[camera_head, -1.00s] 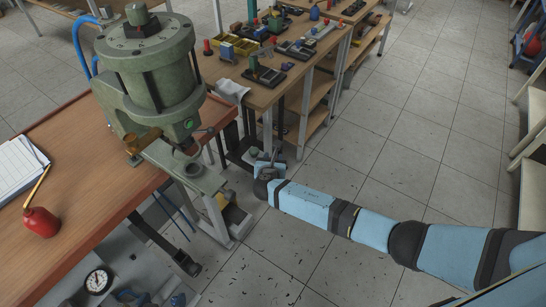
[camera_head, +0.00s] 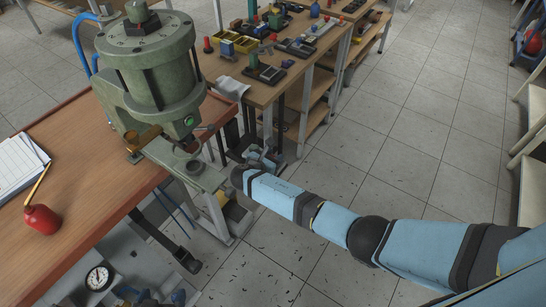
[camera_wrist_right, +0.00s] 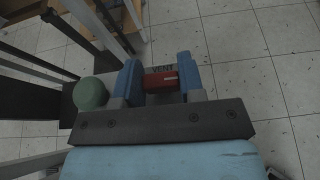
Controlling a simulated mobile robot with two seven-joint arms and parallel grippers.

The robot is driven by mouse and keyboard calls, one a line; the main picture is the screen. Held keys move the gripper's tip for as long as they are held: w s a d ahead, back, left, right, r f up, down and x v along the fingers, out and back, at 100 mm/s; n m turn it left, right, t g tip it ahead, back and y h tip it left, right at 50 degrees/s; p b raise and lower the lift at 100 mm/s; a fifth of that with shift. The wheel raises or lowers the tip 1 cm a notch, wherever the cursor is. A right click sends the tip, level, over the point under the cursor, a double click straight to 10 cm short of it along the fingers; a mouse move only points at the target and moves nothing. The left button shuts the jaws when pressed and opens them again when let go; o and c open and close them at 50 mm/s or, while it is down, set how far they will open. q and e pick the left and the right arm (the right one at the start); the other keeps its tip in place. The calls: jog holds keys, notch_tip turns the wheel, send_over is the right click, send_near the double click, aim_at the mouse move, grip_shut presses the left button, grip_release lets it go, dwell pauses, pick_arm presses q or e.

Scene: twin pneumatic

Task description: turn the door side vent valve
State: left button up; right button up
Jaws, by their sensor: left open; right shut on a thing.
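The vent valve has a red handle (camera_wrist_right: 160,80), seen between my right gripper's two blue fingers in the right wrist view. Dark lettering is just beyond it, too small to read surely. My right gripper (camera_wrist_right: 159,78) is shut on this red handle. In the head view, my right gripper (camera_head: 262,160) is low beside the bench leg, right of the green press; the handle is hidden there. What looks like my left gripper (camera_head: 152,298) is at the bottom edge, below the wooden bench, partly cut off and apart from the valve. It is open.
A green round knob (camera_wrist_right: 90,94) sits close left of my right gripper. The green press (camera_head: 150,70) stands on the wooden bench (camera_head: 90,190). A gauge (camera_head: 98,279) is below the bench. Open tiled floor (camera_head: 420,130) lies to the right.

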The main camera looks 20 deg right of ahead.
jog(key=o, duration=0.9)
jog(key=v, duration=0.7)
jog(key=shift+s+a+r, duration=0.1)
jog(key=shift+r, duration=0.05)
